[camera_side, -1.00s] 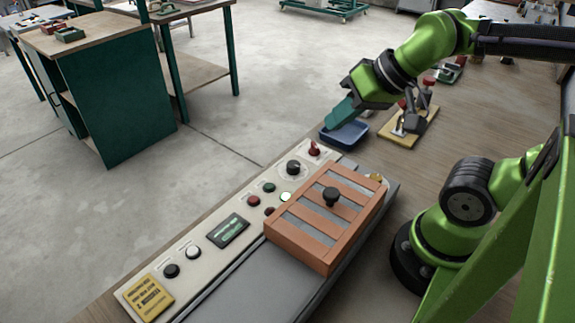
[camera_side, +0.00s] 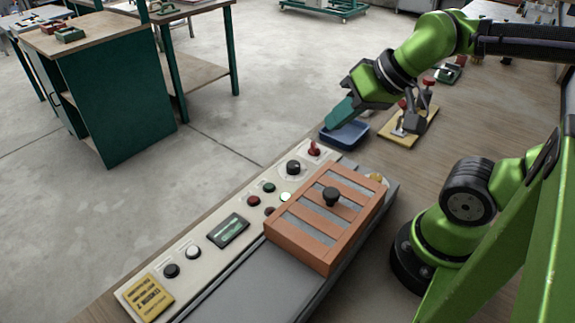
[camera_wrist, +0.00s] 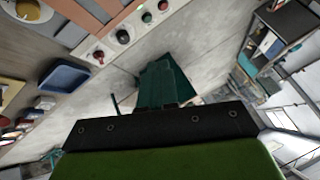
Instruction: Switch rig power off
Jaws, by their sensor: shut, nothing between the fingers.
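The rig's control panel (camera_side: 210,245) is a long pale strip along the bench edge. A red toggle switch (camera_side: 314,149) stands at its far end, beside a black rotary knob (camera_side: 293,167). The red switch (camera_wrist: 98,57) and knob (camera_wrist: 122,37) also show in the wrist view. Which way the toggle is thrown is too small to tell. My gripper (camera_side: 330,122), with teal fingers, is shut and empty. It hangs above the blue tray, beyond the switch and apart from it. Its fingers (camera_wrist: 165,82) show mid-picture in the wrist view.
A blue tray (camera_side: 344,135) sits just beyond the panel, with a toggle clamp on a wooden board (camera_side: 408,127) to its right. An orange slatted frame (camera_side: 322,225) with a black knob lies beside the panel. Open floor lies left.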

